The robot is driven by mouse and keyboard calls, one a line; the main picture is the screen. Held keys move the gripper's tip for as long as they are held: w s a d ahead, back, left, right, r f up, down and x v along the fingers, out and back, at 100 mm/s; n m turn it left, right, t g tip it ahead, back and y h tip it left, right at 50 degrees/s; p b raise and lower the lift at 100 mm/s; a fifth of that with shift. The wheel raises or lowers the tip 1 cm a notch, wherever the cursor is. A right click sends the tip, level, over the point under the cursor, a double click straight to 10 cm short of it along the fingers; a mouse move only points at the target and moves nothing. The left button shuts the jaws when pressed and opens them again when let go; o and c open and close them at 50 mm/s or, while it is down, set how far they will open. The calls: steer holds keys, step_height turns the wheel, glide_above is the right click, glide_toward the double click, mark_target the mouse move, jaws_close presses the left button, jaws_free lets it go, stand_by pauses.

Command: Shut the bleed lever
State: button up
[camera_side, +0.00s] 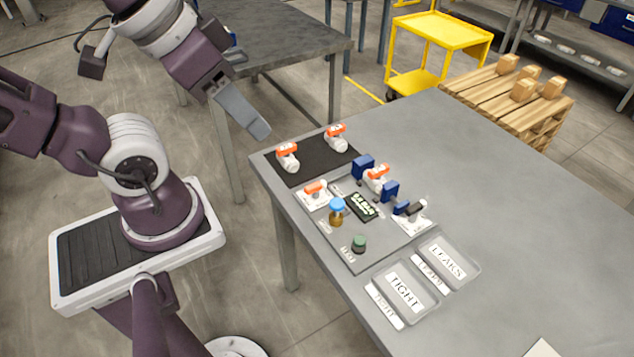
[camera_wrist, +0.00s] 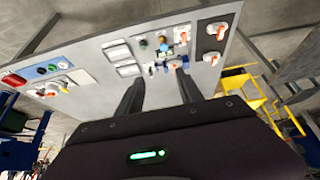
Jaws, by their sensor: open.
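On the grey table is a grey fixture plate (camera_side: 374,262). It carries an orange-handled lever (camera_side: 315,187) on a white base at its left, and a dark-handled lever (camera_side: 414,208) on a white base at its right. I cannot read which one is the bleed lever, nor tell its setting. Between blue clamp blocks (camera_side: 363,167) sits a white valve with an orange handle (camera_side: 377,173). My gripper (camera_side: 262,132) is open and empty, raised near the table's left edge, apart from the plate. Its two fingers also show in the wrist view (camera_wrist: 159,85).
A black mat (camera_side: 311,164) holds two orange-handled valves (camera_side: 287,157). On the plate stand a blue-capped amber bottle (camera_side: 337,212), a dark display (camera_side: 363,206) and a green knob (camera_side: 358,243). TIGHT (camera_side: 437,310) and LEAKS (camera_side: 477,266) trays lie in front.

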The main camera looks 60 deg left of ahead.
steer(key=o, duration=0.5)
steer(key=w+n, duration=0.1)
steer(key=w+f+n, duration=0.1)
steer(key=w, duration=0.1)
steer(key=w+n+g, duration=0.1)
steer(key=shift+w+a+f, duration=0.25)
steer(key=shift+w, duration=0.15)
steer(key=n+g, duration=0.5)
steer(key=n, duration=1)
glide_above(316, 184)
step_height(316, 184, down, 23)
steer(key=shift+r, duration=0.2)
step_height(316, 184, down, 6)
steer(key=shift+s+r, duration=0.1)
steer(key=shift+r, duration=0.05)
steer(key=shift+f, duration=0.5)
steer(key=c, duration=1.4)
